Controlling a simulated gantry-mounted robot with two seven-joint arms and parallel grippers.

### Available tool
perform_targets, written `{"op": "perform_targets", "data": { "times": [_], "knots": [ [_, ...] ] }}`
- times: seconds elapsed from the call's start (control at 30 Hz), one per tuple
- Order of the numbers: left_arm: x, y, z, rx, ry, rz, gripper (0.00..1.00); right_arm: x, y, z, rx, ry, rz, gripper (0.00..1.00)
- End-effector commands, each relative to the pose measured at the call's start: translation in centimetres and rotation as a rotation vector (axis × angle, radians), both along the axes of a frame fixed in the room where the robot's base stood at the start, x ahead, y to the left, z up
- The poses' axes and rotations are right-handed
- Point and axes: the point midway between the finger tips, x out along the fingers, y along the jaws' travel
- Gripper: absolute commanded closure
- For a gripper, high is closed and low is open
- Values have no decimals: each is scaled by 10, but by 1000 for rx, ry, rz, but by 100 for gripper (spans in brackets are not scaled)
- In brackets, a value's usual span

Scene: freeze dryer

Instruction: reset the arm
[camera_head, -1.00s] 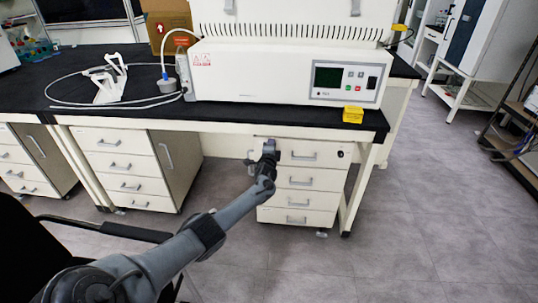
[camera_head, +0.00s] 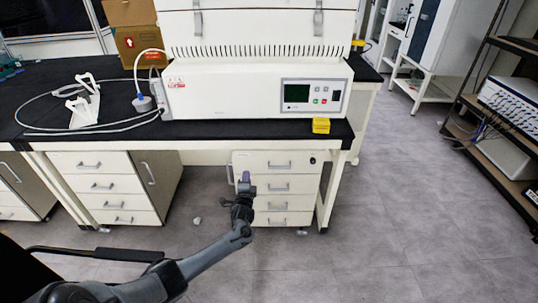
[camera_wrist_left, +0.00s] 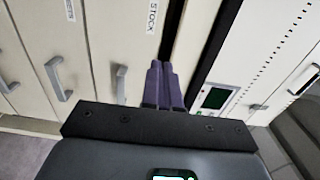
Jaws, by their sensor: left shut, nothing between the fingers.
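My left arm comes in from the lower left in the head view. Its gripper (camera_head: 245,178) is in front of the drawer cabinet (camera_head: 273,187) under the bench, below the bench edge. The gripper's fingers are together and hold nothing. In the left wrist view the purple-grey fingers (camera_wrist_left: 162,85) also show side by side, pointing toward the cabinet fronts and the bench edge. My right gripper is not in view.
The freeze dryer (camera_head: 225,95) with its dark screen stands on the black bench top (camera_head: 290,129). A yellow block (camera_head: 321,125) sits at the bench's front edge. A white rack (camera_head: 83,103) and hose lie left. Grey floor (camera_head: 400,220) at the right is clear. An instrument shelf (camera_head: 500,150) stands far right.

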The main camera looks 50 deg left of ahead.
Motion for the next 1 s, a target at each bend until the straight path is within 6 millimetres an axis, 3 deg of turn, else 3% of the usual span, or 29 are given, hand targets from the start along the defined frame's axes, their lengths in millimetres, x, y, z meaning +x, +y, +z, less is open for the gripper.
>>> {"op": "perform_targets", "data": {
  "times": [0.17, 0.3, 0.37, 0.43, 0.57, 0.73, 0.87, 1.0],
  "knots": [
    [-12, -4, -6, -1, 22, 0, 100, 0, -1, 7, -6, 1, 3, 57],
    [-37, -13, -31, -17, 85, -4, 100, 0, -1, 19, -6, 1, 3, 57],
    [-53, -21, -45, -30, 120, -10, 100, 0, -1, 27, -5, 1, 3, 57],
    [-72, -43, -58, -57, 151, -37, 100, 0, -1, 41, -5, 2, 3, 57],
    [-97, -113, -70, -177, 186, -135, 100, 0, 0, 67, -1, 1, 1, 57],
    [-130, -223, -66, -508, 212, -226, 100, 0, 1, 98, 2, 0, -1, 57],
    [-157, -310, -36, -808, 231, -255, 100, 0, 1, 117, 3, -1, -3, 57],
    [-184, -387, 18, -1092, 263, -249, 100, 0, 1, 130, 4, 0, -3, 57]
  ]
}}
